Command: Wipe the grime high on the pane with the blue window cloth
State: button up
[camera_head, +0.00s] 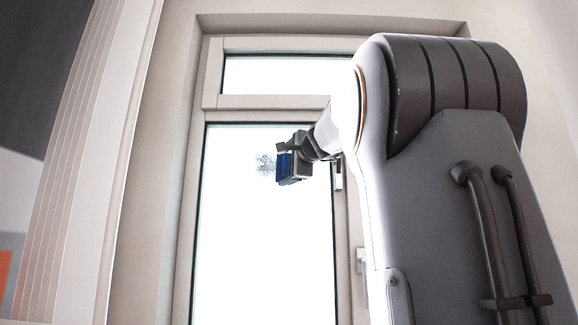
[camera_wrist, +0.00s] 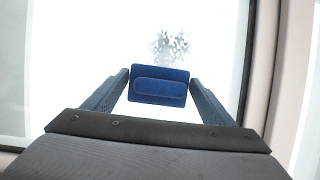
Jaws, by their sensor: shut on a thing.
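The blue window cloth (camera_wrist: 158,86) is a blue block-like pad with a raised grip, between the two fingers of my gripper (camera_wrist: 160,95). In the head view the cloth (camera_head: 284,168) shows at the end of my gripper (camera_head: 296,160), in front of the pane (camera_head: 262,240). My gripper is shut on it. The grime (camera_head: 265,164) is a grey speckled patch on the upper part of the pane, just left of the cloth and partly hidden by it. In the wrist view the grime (camera_wrist: 171,46) lies just beyond the cloth. I cannot tell whether the cloth touches the glass.
The window frame (camera_head: 188,220) borders the pane, with a crossbar (camera_head: 265,102) above it and a smaller upper pane (camera_head: 285,75). A handle (camera_head: 338,175) sits on the right side of the frame. The pane below the grime is clear.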

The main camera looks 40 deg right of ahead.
jog(key=shift+w+a+p, duration=0.75)
jog(key=shift+w+a, duration=0.2)
jog(key=shift+a, duration=0.5)
jog(key=shift+w+a+p, duration=0.8)
jog(key=shift+w+a, duration=0.15)
jog(key=shift+a, duration=0.5)
jog(key=shift+w+a+p, duration=0.75)
jog(key=shift+w+a, duration=0.2)
jog(key=shift+a, duration=0.5)
jog(key=shift+d+r+p, duration=0.1)
jog(key=shift+r+p, duration=1.35)
jog(key=shift+p, duration=0.1)
jog(key=shift+s+d+f+b, duration=0.15)
jog(key=shift+s+d+b, duration=0.25)
jog(key=shift+d+b, duration=0.35)
jog(key=shift+s+d+b, duration=0.9)
jog(key=shift+d+b, duration=0.05)
jog(key=shift+d, duration=0.25)
jog(key=shift+s+d+b, duration=0.9)
jog(key=shift+d, duration=0.25)
jog(key=shift+s+d+b, duration=0.5)
jog(key=shift+d, duration=0.3)
jog(key=shift+s+d+b, duration=0.45)
jog(key=shift+s+d, duration=0.05)
jog(key=shift+d, duration=0.3)
